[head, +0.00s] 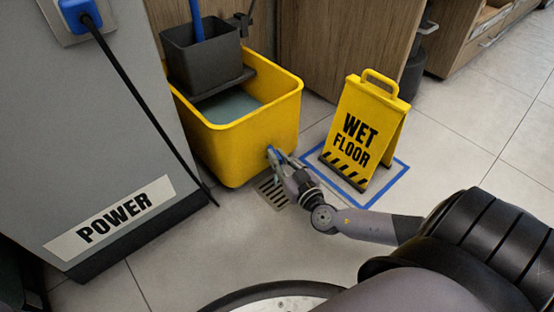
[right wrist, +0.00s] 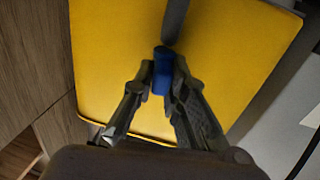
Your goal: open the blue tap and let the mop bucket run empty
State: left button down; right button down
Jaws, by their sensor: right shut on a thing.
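The yellow mop bucket (head: 235,145) stands on the tiled floor beside the grey machine and holds greyish water (head: 228,104). The blue tap (head: 273,152) sits low on its front right side. My right gripper (head: 278,156) is at the tap. In the right wrist view, the fingers of my right gripper (right wrist: 163,85) are closed around the blue tap (right wrist: 162,70) against the yellow bucket wall (right wrist: 110,60). I cannot tell how far the tap is turned. No running water shows. My left gripper is not in view.
A floor drain grate (head: 271,191) lies below the tap. A yellow wet floor sign (head: 363,130) stands inside a blue outline to the right. A dark wringer (head: 203,55) sits on the bucket. The grey machine (head: 110,110) with a hanging black cable is at left.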

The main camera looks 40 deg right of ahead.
jog(key=shift+d+r+n+y, duration=0.1)
jog(key=shift+d+n+y, duration=0.05)
jog(key=shift+n+y, duration=0.45)
jog(key=shift+d+n+y, duration=0.15)
jog(key=shift+n+y, duration=0.25)
jog(key=shift+y, duration=0.4)
jog(key=shift+w, duration=0.1)
jog(key=c, duration=1.9)
grip_release()
jog(key=shift+a+y, duration=0.1)
jog(key=shift+y, duration=0.2)
jog(key=shift+s, duration=0.2)
jog(key=s, duration=0.7)
jog(key=s+d, duration=0.1)
jog(key=s, duration=0.3)
jog(key=shift+s+d, duration=0.1)
jog(key=shift+s, duration=0.15)
